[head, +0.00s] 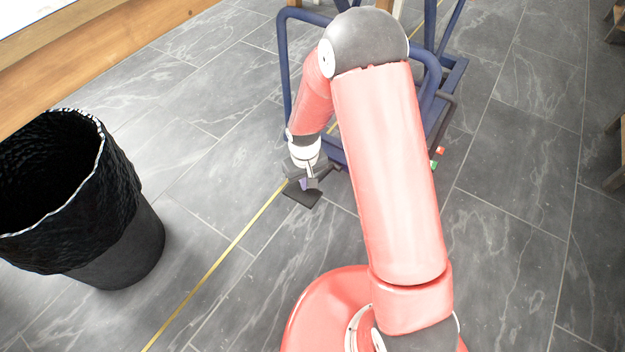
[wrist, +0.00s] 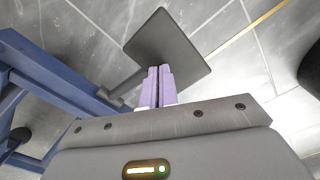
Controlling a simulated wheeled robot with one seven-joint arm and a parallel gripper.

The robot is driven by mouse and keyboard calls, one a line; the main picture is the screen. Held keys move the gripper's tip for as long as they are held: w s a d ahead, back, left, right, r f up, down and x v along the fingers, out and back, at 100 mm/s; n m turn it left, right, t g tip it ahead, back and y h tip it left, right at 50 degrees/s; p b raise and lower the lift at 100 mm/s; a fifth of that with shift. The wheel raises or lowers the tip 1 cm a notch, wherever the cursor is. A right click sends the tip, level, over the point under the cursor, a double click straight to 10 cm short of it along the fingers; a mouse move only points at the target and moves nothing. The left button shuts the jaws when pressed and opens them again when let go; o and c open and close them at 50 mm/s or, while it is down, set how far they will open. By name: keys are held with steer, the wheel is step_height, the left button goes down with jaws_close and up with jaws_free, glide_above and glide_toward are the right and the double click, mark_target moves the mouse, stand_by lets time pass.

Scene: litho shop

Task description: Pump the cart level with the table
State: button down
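The cart (head: 285,75) is a blue tubular frame at the top middle of the head view, partly hidden behind my arm. Its blue frame also shows at the left of the wrist view (wrist: 55,80). A flat black foot pedal (head: 301,195) sticks out from the cart's near side, low over the floor. In the wrist view the pedal (wrist: 180,45) is a dark square plate on a short bar. My gripper (head: 312,183) points down over the pedal. Its purple fingers (wrist: 158,72) are together with nothing seen between them. I cannot tell whether they touch the plate.
A black bin (head: 140,240) stands at the left. A wooden table edge (head: 120,62) runs across the top left. A yellow line (head: 215,262) crosses the grey tiled floor. Small red and green parts (head: 438,152) show right of my arm.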

steer(key=shift+w+d+f+b, duration=0.15)
steer(key=shift+f+b, duration=0.75)
steer(key=shift+f, duration=0.45)
step_height(320, 180, up, 8)
steer(key=p, duration=0.5)
steer(key=shift+f, duration=0.25)
steer(key=shift+f, duration=0.1)
